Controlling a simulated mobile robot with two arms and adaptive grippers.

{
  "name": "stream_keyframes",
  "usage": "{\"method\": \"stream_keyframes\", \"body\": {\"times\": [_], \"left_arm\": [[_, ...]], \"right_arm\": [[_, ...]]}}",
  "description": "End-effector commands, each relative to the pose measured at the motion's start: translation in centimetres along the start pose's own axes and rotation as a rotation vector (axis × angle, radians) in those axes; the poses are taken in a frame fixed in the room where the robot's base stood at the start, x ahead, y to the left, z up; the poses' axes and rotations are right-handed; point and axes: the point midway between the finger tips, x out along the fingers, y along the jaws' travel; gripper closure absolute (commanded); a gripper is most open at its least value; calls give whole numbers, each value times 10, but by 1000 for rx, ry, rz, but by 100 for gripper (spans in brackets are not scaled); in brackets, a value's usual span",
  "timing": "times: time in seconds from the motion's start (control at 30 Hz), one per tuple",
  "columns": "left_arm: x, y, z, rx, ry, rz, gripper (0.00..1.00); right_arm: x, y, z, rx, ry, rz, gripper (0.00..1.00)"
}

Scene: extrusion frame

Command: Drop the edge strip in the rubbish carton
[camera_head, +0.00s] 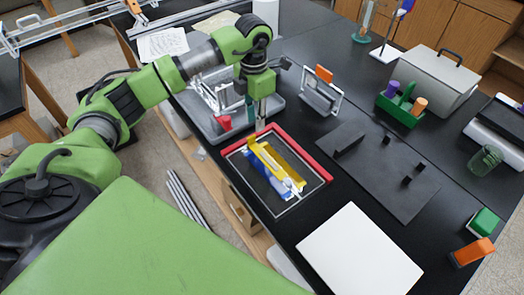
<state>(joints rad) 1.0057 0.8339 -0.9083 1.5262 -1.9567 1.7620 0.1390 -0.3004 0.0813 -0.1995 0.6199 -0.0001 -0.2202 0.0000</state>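My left arm comes in from the left, and its gripper (261,118) points down at the back edge of a black tray (308,188) with a red rim. The fingers are small here, and I cannot tell whether they are open or hold anything. A long yellow piece (268,165) and a blue-and-white piece (274,180) lie in the tray, just in front of the gripper. I cannot tell which piece is the edge strip. I cannot make out a rubbish carton. My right gripper is out of view.
A white board (360,255) lies in front of the tray. A dark plate (390,180) with small black blocks is on the right. A green caddy (400,106) and a lidded grey box (432,75) stand behind.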

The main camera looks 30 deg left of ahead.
Motion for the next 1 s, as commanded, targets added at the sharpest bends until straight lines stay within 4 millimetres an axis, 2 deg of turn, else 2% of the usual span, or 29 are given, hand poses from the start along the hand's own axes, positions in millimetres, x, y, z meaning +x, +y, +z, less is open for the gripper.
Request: {"method": "stream_keyframes", "body": {"times": [0.23,0.4,0.67,0.77,1.0], "left_arm": [[26,-2,-8,0,6,-2,76],[48,-2,-8,0,4,-1,76],[52,-2,-7,1,0,0,76],[52,-2,-7,1,0,0,100],[52,-2,-6,1,0,0,100]], "right_arm": [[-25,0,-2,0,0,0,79],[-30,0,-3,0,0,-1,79],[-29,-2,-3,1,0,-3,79],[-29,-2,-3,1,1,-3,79],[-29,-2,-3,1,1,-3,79]]}}
